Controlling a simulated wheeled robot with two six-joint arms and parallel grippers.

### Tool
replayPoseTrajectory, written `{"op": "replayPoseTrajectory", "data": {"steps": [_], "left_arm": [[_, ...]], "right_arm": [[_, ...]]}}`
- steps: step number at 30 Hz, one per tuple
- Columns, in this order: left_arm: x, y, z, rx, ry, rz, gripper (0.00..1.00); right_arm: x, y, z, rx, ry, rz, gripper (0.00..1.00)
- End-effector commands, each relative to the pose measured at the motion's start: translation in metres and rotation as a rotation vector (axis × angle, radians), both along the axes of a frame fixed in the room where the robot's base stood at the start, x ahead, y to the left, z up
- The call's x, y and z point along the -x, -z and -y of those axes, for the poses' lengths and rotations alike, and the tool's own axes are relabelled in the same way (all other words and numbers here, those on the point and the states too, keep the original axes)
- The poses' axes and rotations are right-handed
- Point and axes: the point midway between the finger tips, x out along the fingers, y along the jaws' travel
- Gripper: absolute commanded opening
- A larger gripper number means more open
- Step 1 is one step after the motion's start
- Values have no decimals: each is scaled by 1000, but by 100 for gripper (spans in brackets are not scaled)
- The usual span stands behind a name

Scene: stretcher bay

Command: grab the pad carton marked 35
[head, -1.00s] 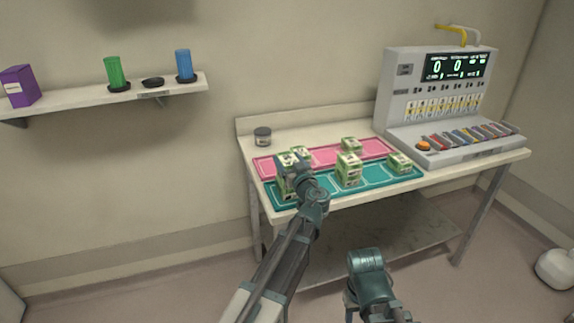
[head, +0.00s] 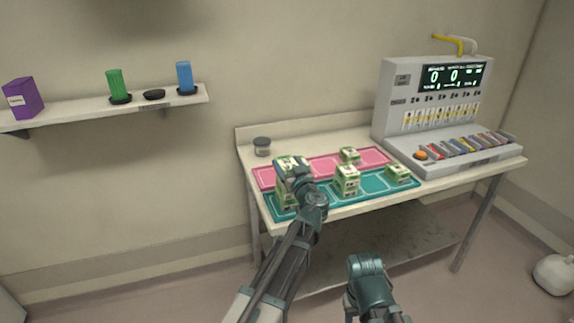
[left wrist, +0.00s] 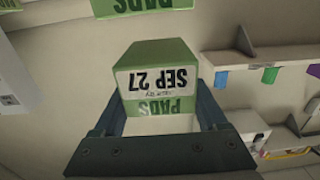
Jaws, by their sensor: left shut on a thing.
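My left gripper (head: 292,175) is shut on a green and white pad carton (head: 291,161) above the left end of the teal tray (head: 375,183). In the left wrist view the held carton (left wrist: 157,75) sits between the fingers, its label upside down, reading "PADS" and "SEP 27"; I see no 35 on it. Another carton (head: 287,200) stands below the gripper on the teal tray, partly hidden. More cartons stand at the tray's middle (head: 346,181) and right (head: 397,174); their marks are too small to read. My right arm shows at the bottom, its jaws indistinct.
A pink tray (head: 325,167) lies behind the teal one, with a carton (head: 349,156) on it. A console (head: 432,100) fills the table's right side. A wall shelf (head: 60,112) is at the left.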

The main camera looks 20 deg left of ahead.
Motion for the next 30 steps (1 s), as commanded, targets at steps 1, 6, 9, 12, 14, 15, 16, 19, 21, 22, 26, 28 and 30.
{"op": "replayPoseTrajectory", "data": {"steps": [1,6,9,12,14,15,16,19,21,22,26,28,30], "left_arm": [[0,-14,0,0,0,0,6],[44,-11,7,0,2,0,6],[70,-13,11,0,2,0,6],[95,-16,16,0,2,0,6],[107,-17,18,0,1,0,6],[114,-17,19,0,2,0,6],[120,-18,21,0,2,0,6],[134,-19,24,-1,1,1,6],[142,-20,25,-1,1,1,6],[145,-20,26,-1,1,1,6],[154,-21,28,-1,0,1,6],[156,-21,29,-1,-1,1,6],[157,-21,29,-1,-1,1,6]], "right_arm": [[0,-14,0,0,0,0,50],[0,-11,0,0,0,0,50],[0,-13,0,0,0,0,50],[0,-16,0,0,0,0,50],[0,-17,0,0,0,0,50],[0,-17,0,0,0,0,50],[0,-18,0,0,0,0,50],[0,-19,0,0,0,0,50],[0,-20,0,0,0,0,50],[0,-20,0,0,0,0,50],[0,-21,0,0,0,0,50],[0,-21,0,0,0,0,50],[0,-21,0,0,0,0,50]]}}
